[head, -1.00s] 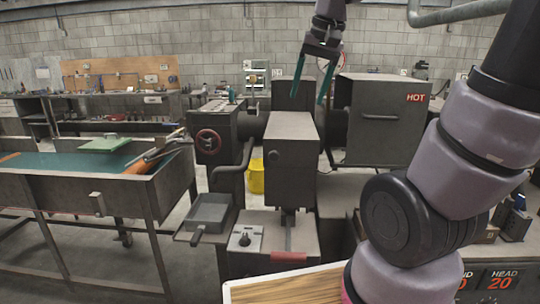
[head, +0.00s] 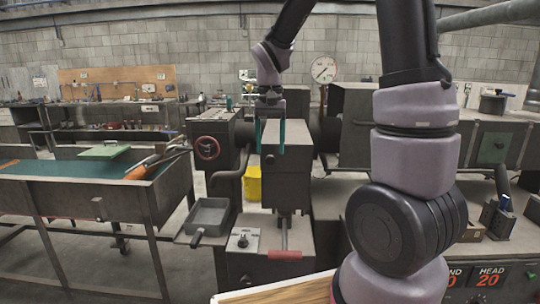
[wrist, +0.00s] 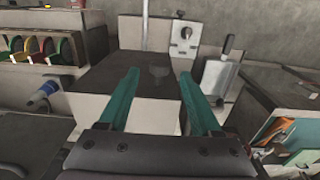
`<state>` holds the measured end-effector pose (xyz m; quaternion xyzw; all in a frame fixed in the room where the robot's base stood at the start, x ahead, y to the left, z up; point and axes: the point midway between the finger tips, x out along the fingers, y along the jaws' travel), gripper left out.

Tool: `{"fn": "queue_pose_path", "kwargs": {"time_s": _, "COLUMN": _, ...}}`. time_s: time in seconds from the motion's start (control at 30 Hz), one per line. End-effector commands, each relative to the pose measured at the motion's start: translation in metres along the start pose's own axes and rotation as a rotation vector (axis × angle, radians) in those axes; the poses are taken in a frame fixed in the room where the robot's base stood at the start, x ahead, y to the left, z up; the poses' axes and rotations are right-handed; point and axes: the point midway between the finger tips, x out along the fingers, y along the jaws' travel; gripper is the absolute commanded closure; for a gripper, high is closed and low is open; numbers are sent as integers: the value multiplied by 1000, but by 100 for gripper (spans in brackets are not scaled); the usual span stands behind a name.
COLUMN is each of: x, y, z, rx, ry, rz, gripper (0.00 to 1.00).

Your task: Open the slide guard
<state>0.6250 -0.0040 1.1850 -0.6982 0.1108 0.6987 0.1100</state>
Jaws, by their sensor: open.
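No part is marked as the slide guard, and I cannot tell which panel it is. A dark grey box-shaped housing (head: 286,178) stands upright in the middle of the machine, with a bent bar handle (head: 230,174) at its left. A larger dark housing (head: 352,110) to the right is partly hidden behind my arm. My gripper (head: 270,136) is open and empty, its teal fingers pointing down near the housing's upper left. In the wrist view, the open fingers (wrist: 157,98) reach over a dark flat top (wrist: 145,70) with a small round knob. Contact cannot be told.
A handwheel (head: 207,147) and a grey tray (head: 208,214) are at the left of the machine. A workbench with a teal top (head: 62,172) stands further left. A red-handled lever (head: 285,254) is at the front. My arm fills the right middle.

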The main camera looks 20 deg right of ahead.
Motion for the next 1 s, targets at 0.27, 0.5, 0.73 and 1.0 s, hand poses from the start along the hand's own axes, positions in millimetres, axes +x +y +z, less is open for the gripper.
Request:
{"fn": "queue_pose_path", "kwargs": {"time_s": 0.27, "x": 30, "y": 0, "z": 0, "rx": 0, "ry": 0, "rz": 0, "gripper": 35}}
{"fn": "queue_pose_path", "kwargs": {"time_s": 0.5, "x": 32, "y": 0, "z": 0, "rx": 1, "ry": 0, "rz": -1, "gripper": 35}}
{"fn": "queue_pose_path", "kwargs": {"time_s": 0.73, "x": 32, "y": 0, "z": 0, "rx": 1, "ry": 1, "rz": -1, "gripper": 96}}
{"fn": "queue_pose_path", "kwargs": {"time_s": 1.0, "x": 31, "y": 0, "z": 0, "rx": 1, "ry": 1, "rz": -1, "gripper": 100}}
